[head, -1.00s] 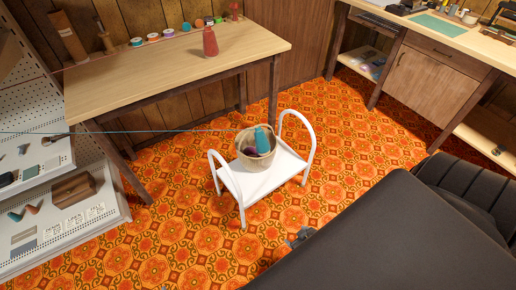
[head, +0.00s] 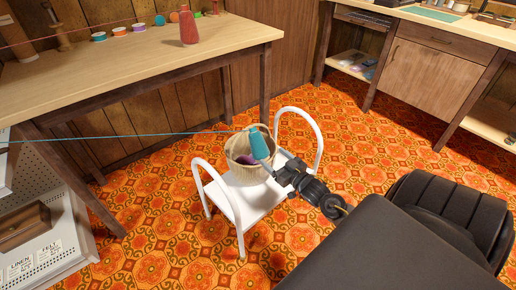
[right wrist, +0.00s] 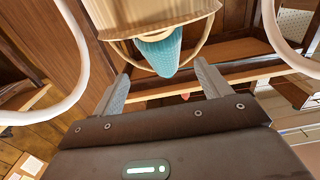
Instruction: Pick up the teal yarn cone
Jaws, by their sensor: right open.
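The teal yarn cone (head: 259,146) stands tilted in a round basket (head: 240,166), its top above the rim. A teal thread runs from it to the left. The basket sits on a white stool (head: 245,208) with white tube arms and also holds a purple ball (head: 246,159). My right gripper (head: 279,168) is at the basket's right side, close to the cone. In the right wrist view the teal cone (right wrist: 158,52) shows beyond the two spread, empty fingers (right wrist: 160,85), below the basket edge (right wrist: 150,15) in the picture. My left gripper is not in view.
A wooden table (head: 130,65) stands behind the stool, with a red cone (head: 188,27) and several small spools on it. The stool's white arm tubes (head: 321,145) rise at both sides of the basket. A cabinet bench (head: 430,75) is at the back right.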

